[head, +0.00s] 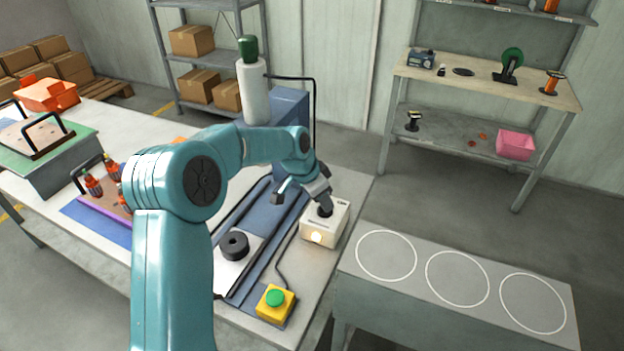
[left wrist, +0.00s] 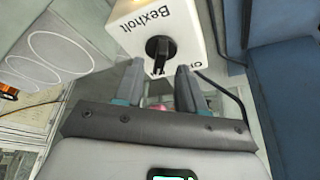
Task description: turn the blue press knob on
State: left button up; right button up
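The white control box (head: 318,232) stands on the table at the right of the blue press (head: 289,108). A black knob (head: 325,210) sits on the box, and a warm light glows on its front. In the left wrist view the knob (left wrist: 160,50) is black with a raised grip bar, on the box face (left wrist: 190,18) with dark lettering. My left gripper (left wrist: 159,68) is open, its two fingertips on either side of the knob's near end. I see a gap on both sides, and cannot tell the depth. My right gripper is not in view.
A yellow box with a green button (head: 275,300) stands at the table's front edge. A black ring (head: 234,246) lies on the press bed. A cable runs from the control box. A grey bench with white circles (head: 457,278) is empty at the right.

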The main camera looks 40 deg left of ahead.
pick_arm(q)
jog(key=v, duration=1.4)
jog(key=shift+s+r, duration=0.1)
jog(key=shift+r, duration=0.05)
